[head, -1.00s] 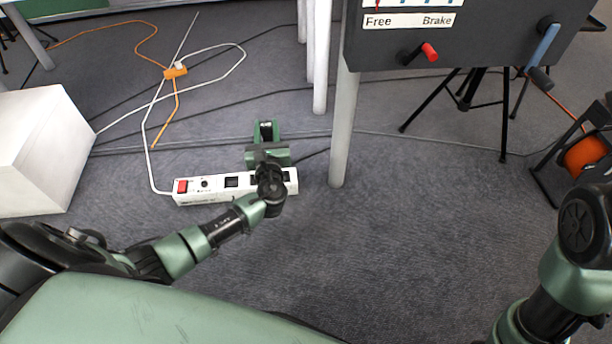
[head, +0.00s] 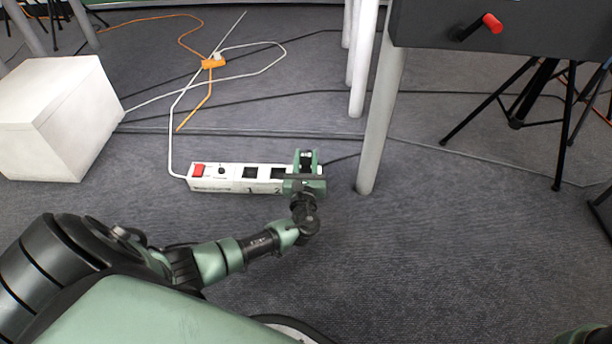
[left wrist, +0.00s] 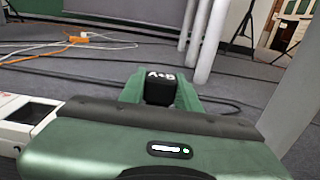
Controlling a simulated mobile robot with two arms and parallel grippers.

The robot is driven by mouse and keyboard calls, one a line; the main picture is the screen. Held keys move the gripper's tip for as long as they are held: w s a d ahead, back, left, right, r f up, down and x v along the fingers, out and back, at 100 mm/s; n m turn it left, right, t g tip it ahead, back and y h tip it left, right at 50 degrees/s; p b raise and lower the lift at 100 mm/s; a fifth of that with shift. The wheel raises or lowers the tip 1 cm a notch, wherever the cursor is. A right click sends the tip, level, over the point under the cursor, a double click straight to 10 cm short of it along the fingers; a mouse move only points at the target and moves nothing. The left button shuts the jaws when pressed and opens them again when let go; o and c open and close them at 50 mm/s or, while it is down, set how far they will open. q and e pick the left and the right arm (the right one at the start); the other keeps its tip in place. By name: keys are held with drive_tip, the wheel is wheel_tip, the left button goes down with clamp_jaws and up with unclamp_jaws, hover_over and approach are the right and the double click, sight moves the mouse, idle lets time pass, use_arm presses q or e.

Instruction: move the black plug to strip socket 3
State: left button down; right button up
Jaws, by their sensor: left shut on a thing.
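The white power strip (head: 232,186) lies on the grey carpet, with a red switch (head: 198,170) at its left end and dark sockets marked 1 and 2 visible. My left gripper (head: 306,158) is over the strip's right end and hides the sockets there. In the left wrist view it (left wrist: 160,85) is shut on the black plug (left wrist: 160,92), which has white lettering on top. The strip (left wrist: 22,112) shows at the left edge of that view. I cannot tell whether the plug touches the strip.
A white leg (head: 380,125) stands close right of the strip, under a dark panel box (head: 490,22). A white box (head: 50,115) is at left. An orange connector (head: 213,63) and cables lie behind. Black tripod legs (head: 520,110) are at right. Carpet in front is clear.

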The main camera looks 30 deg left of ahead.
sight(306, 169)
use_arm(q)
wheel_tip(306, 169, down, 5)
drive_tip(key=b, duration=0.3)
drive_tip(key=shift+r+b, duration=0.2)
drive_tip(key=shift+b, duration=0.1)
drive_tip(key=shift+r, duration=0.15)
drive_tip(key=c, duration=1)
unclamp_jaws()
drive_tip(key=shift+s+d+r+p, duration=0.1)
drive_tip(key=shift+s+d+p, duration=0.15)
drive_tip(key=shift+p, duration=0.2)
drive_tip(key=p+v, duration=0.5)
drive_tip(key=v, duration=0.5)
drive_tip(key=shift+s+p, duration=0.3)
drive_tip(key=shift+p, duration=0.05)
drive_tip(key=shift+s+d, duration=0.3)
drive_tip(key=shift+s, duration=0.05)
